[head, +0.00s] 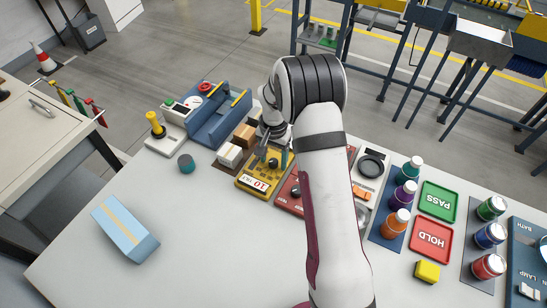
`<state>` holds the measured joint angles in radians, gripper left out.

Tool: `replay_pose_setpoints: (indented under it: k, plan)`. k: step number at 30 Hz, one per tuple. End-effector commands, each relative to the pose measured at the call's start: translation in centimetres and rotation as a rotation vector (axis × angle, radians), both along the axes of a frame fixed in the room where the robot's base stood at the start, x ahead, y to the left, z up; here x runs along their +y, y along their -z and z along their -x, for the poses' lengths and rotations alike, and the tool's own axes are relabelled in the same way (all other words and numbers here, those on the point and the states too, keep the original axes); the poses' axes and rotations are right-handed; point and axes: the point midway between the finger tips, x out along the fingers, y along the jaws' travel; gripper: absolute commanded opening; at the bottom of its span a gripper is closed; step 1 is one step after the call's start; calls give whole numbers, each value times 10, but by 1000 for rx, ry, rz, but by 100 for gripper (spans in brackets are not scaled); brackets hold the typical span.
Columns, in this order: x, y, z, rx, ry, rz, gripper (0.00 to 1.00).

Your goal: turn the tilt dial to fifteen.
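I cannot tell for sure which part is the tilt dial. A blue fixture (222,122) at the back left of the bench bears a round white dial face (193,102) and a red knob (205,87); the dial's marks are too small to read. My gripper (268,158) points down over the back of a yellow box (258,183), to the right of the blue fixture and apart from it. The box has a white plate that seems to read 10. The fingers are small and dark against the box, so their opening and any contact are unclear.
White and brown blocks (230,155) stand between fixture and yellow box. A red panel (289,199) is partly behind my arm. Bottles (397,223) and trays (437,201) stand right.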

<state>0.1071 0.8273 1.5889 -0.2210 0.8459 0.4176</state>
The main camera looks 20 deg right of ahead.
Motion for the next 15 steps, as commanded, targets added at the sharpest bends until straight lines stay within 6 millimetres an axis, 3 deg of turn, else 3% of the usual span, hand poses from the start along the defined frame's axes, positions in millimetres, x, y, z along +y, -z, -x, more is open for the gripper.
replay_pose_setpoints:
  k: [8,11,15]
  plan:
    - [0,-2,0,-1,-1,0,65]
    - [0,-13,-1,-4,-1,1,65]
    - [0,-44,-2,-6,0,1,65]
